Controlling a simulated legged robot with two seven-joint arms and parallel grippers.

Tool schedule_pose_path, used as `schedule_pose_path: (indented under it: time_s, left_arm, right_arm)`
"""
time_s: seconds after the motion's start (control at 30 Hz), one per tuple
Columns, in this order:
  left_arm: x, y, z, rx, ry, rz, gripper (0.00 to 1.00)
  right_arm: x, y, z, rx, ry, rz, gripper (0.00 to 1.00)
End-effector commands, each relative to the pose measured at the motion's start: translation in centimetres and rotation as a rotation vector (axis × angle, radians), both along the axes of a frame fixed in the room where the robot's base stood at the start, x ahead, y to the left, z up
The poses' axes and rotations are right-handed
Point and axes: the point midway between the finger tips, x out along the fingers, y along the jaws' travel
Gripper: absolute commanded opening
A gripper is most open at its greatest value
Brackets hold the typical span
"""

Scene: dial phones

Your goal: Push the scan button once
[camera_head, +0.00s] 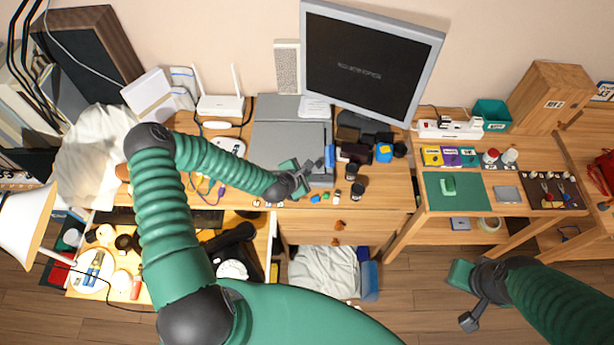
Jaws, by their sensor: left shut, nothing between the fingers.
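A flat grey device that looks like a scanner (290,137) lies on the wooden desk, left of the monitor. My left gripper (305,177) is shut and empty at the device's front edge, over its lower right part. I cannot tell whether it touches the device. The scan button cannot be made out; it is too small or hidden by the gripper. My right gripper (469,297) hangs low at the right, in front of the side table and far from the device. Its finger opening is not clear.
A white router (220,106) is at the left. The side table holds a green mat (470,203). An open drawer (262,245) sits below the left arm.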

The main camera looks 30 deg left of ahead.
Motion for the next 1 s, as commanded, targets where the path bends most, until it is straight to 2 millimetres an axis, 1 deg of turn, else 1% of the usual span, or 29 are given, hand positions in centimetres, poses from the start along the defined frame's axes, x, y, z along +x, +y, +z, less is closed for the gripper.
schedule_pose_path:
  time_s: [0.57,0.8,1.0]
  left_arm:
    - [0.0,0.0,0.0,0.0,0.0,0.0,0.0]
    - [-0.08,-0.07,-0.73,0.0,0.0,0.0,0.0]
    - [-0.08,-0.07,-0.67,0.0,0.0,0.0,0.0]
  right_arm:
    - [0.0,0.0,0.0,0.0,0.0,0.0,0.0]
    - [0.0,0.0,-0.54,0.0,0.0,0.0,0.0]
    - [0.0,0.0,-0.46,0.0,0.0,0.0,0.0]
